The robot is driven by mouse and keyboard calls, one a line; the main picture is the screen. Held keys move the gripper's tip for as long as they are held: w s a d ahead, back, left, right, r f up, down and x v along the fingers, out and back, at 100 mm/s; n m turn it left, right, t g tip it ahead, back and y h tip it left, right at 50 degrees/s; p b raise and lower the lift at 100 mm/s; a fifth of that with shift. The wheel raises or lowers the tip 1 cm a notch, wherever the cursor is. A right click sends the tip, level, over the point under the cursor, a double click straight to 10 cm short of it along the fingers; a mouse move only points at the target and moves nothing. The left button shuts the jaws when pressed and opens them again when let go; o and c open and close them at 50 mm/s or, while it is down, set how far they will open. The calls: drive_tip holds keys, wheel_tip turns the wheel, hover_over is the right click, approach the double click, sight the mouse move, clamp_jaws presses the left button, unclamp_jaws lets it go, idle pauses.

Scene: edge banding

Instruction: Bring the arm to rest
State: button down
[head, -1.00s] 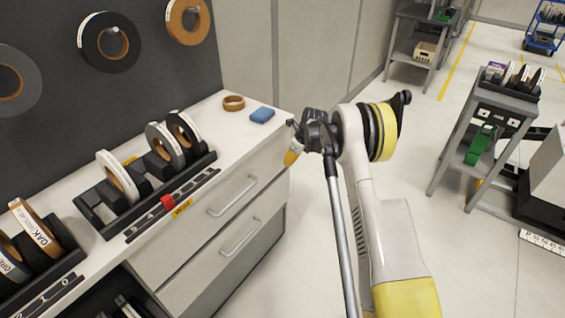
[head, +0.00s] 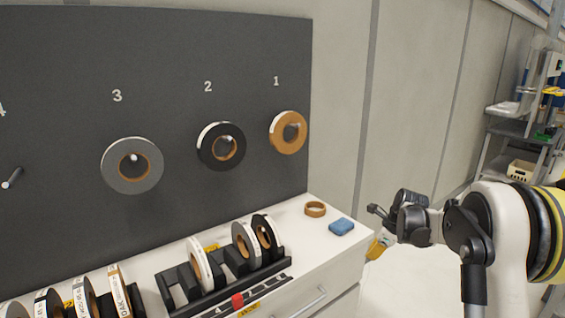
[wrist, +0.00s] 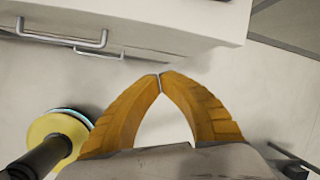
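My gripper (head: 377,249) is at the right in the head view, off the right end of the white counter (head: 322,254). In the wrist view its two orange fingers (wrist: 160,82) meet at the tips. It is shut with nothing between the fingers. Below and beyond it the wrist view shows pale floor and the drawer front with a metal handle (wrist: 75,40). My arm is folded at the right edge of the head view.
A dark pegboard holds a brown roll (head: 288,132), a black roll (head: 220,146) and a grey roll (head: 132,165) on numbered pegs. Racks of edge-banding rolls (head: 200,265), a small brown ring (head: 315,209) and a blue block (head: 341,227) are on the counter. A grey shelf (head: 520,130) stands far right.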

drive_tip(key=s+a+r+n+t+h, duration=0.1)
drive_tip(key=s+a+r+n, duration=0.45)
drive_tip(key=s+r, duration=0.35)
drive_tip(key=s+a+r+n, duration=0.4)
drive_tip(key=s+r+n, duration=0.3)
drive_tip(key=s, duration=0.3)
drive_tip(key=s+a+f+n+t, duration=0.1)
drive_tip(key=s+n, duration=0.5)
drive_tip(key=s, duration=0.3)
drive_tip(key=s+a+f+n+t+h, duration=0.1)
drive_tip(key=s+a+n, duration=0.1)
drive_tip(key=s+n, duration=0.4)
drive_tip(key=s, duration=0.3)
drive_tip(key=shift+s, duration=0.4)
